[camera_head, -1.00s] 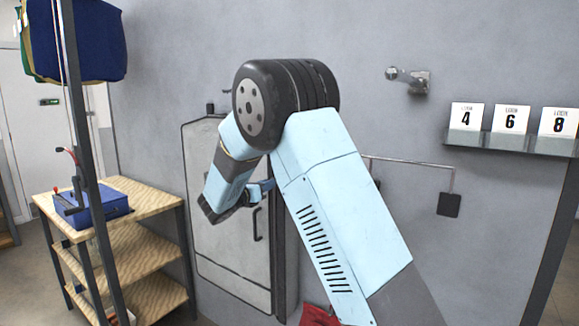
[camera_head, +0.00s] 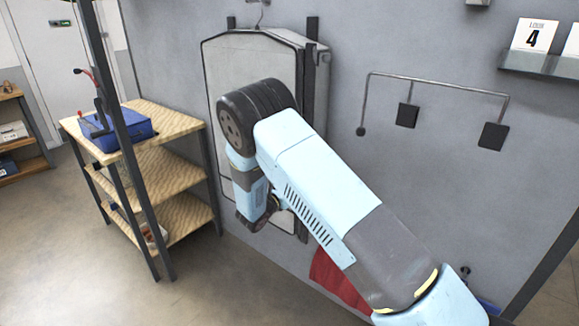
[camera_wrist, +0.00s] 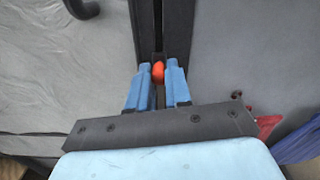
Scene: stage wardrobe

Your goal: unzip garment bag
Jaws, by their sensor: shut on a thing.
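The grey-white garment bag (camera_head: 250,55) hangs upright against the wall in the head view, and my arm covers much of its lower front. In the wrist view the pale bag cloth (camera_wrist: 60,70) fills the left side, beside a dark upright zip strip (camera_wrist: 158,28). A small orange zip pull (camera_wrist: 158,72) sits on this strip between the blue fingers of my gripper (camera_wrist: 158,82). The fingers are shut on it from both sides. In the head view my gripper (camera_head: 272,203) is low at the bag's front, partly hidden by my arm. The pull is hidden there.
A wooden shelf unit (camera_head: 160,112) with a blue box (camera_head: 135,128) stands left of the bag. A thin rail with dark pads (camera_head: 407,115) is on the wall at right. Red cloth (camera_head: 335,280) hangs below my arm. Floor (camera_head: 80,260) is open at front left.

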